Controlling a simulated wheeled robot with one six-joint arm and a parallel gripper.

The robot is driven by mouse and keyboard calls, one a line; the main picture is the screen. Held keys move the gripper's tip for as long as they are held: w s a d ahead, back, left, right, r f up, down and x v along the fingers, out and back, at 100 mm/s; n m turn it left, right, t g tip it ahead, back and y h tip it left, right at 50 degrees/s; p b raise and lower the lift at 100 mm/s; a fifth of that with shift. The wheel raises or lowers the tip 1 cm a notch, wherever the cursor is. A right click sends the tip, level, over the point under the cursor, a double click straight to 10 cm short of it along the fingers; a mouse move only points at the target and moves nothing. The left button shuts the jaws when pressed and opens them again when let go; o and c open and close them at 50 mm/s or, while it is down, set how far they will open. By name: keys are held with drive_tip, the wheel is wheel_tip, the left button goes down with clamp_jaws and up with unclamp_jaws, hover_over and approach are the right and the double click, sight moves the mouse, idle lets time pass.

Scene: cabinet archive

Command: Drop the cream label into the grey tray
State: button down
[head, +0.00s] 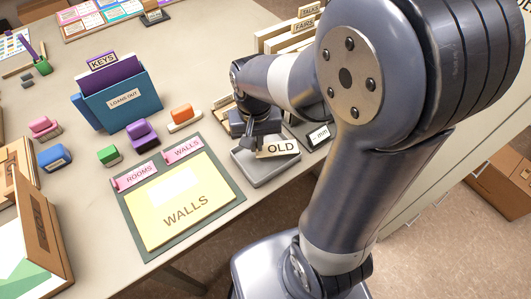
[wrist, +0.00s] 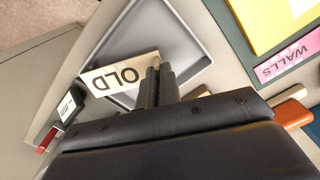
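The cream label (head: 278,147), marked OLD, is at the tips of my gripper (head: 249,138), over the grey tray (head: 262,177). In the wrist view the label (wrist: 112,78) sticks out to the left from between the two close fingertips of my gripper (wrist: 157,70). My gripper looks shut on one end of the label. The grey tray (wrist: 165,22) lies below and behind it in that view, and its inside looks empty. The label looks held above the tray; the exact gap is hard to tell.
A green board with a yellow WALLS sheet (head: 180,205) and pink labels lies left of the tray. A small tag marked mm (head: 319,136) is to its right. An orange-handled stamp (head: 182,114) and a blue KEYS holder (head: 122,103) stand farther left.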

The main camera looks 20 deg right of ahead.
drive_tip(key=c, duration=1.6)
unclamp_jaws()
drive_tip(key=shift+o, duration=0.2)
wheel_tip(320, 180, up, 11)
drive_tip(key=shift+f, duration=0.15)
wheel_tip(320, 180, down, 10)
drive_tip(key=shift+s+r, duration=0.1)
drive_tip(key=shift+f+p, duration=0.2)
drive_tip(key=shift+p, duration=0.1)
wheel_tip(320, 180, up, 5)
drive_tip(key=p, duration=0.4)
drive_tip(key=shift+r, duration=0.1)
